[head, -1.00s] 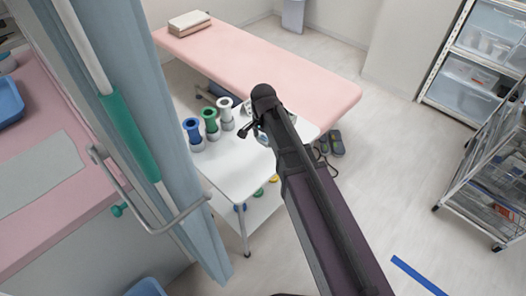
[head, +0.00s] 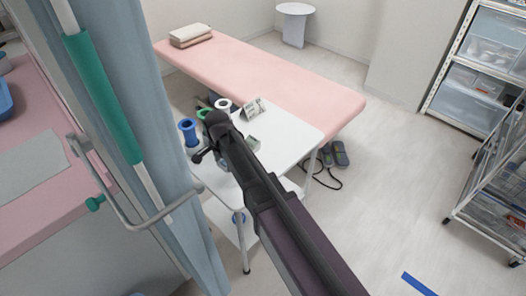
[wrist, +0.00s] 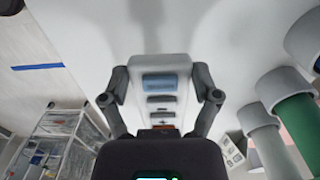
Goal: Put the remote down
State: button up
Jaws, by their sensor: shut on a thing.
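My gripper (wrist: 162,92) is shut on the remote (wrist: 160,62), a pale handset with a blue-grey display and dark buttons, held between the two fingers in the wrist view. In the head view my gripper (head: 207,158) is over the left part of the white table (head: 285,135), beside the coloured cylinders. The remote cannot be made out there. In the wrist view the white tabletop (wrist: 225,30) fills the background behind the remote. I cannot tell whether the remote touches it.
A blue cylinder (head: 188,131), a green one (head: 202,115) and a white one (head: 223,105) stand at the table's left. A printed card (head: 253,108) and a small grey-green item (head: 253,143) stand farther right. The tabletop's right side is bare. A blue curtain (head: 150,100) hangs at left.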

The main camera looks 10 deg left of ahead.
aim_at(256, 143)
jog(key=shift+r, duration=0.1)
jog(key=w+d, duration=0.3)
jog(key=w, duration=0.1)
jog(key=w+d+f+b, duration=0.1)
jog(key=w+d, duration=0.2)
jog(key=w, duration=0.1)
jog(key=w+d, duration=0.3)
jog(key=w, duration=0.2)
jog(key=shift+d+f, duration=0.25)
jog(key=shift+f, duration=0.15)
jog(key=shift+f+b, duration=0.1)
jog(key=shift+b, duration=0.25)
notch_tip(256, 143, down, 3)
jog(key=b, duration=0.3)
jog(key=shift+f, duration=0.1)
jog(key=shift+c, duration=0.2)
jog(key=shift+s, duration=0.15)
jog(key=shift+r, duration=0.25)
